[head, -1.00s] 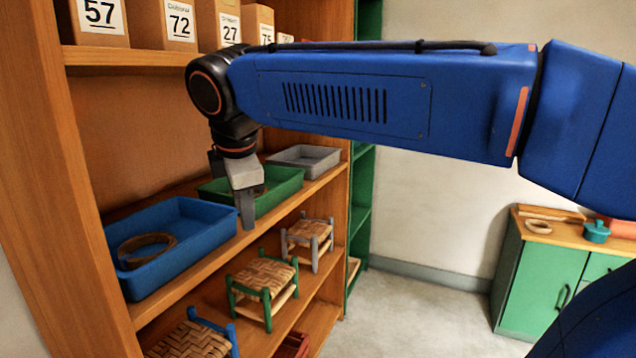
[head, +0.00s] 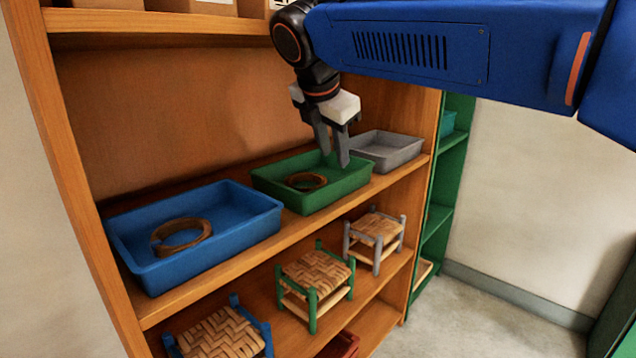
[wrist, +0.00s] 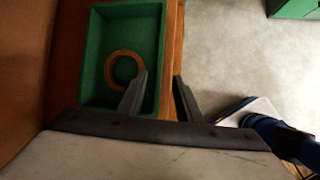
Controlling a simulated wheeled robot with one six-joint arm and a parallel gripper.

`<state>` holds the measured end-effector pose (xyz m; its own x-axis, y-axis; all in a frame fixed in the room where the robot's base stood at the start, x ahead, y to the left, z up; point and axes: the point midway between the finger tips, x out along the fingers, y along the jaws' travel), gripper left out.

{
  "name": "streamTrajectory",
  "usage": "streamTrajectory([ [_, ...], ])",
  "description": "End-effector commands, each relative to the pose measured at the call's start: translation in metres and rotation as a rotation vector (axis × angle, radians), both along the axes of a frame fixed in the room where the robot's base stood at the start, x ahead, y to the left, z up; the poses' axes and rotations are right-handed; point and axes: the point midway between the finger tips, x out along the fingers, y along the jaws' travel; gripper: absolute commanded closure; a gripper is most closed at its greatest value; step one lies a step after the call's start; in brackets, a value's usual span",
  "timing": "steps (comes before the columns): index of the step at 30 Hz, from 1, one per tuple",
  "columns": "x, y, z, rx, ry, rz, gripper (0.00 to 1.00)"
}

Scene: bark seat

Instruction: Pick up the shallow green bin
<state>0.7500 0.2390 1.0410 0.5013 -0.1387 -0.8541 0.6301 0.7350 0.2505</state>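The shallow green bin (head: 330,192) sits on the middle shelf between a blue bin and a grey bin. A brown ring (head: 306,181) lies inside it. I cannot tell whether the fingers touch the bin.
The blue bin (head: 240,228) with another brown ring (head: 178,237) stands to the left, and the grey bin (head: 398,152) close on the right. Small woven stools (head: 315,280) fill the shelf below. An upper shelf (head: 160,25) runs overhead. Open floor lies at right.

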Motion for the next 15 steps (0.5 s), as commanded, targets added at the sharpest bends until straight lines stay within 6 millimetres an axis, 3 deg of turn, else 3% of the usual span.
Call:
streamTrajectory([
  [9,0.027,-0.008,-0.046,-0.001,0.001,-0.002,0.68],
  [15,0.034,-0.01,-0.058,0.0,0.001,-0.001,0.68],
])
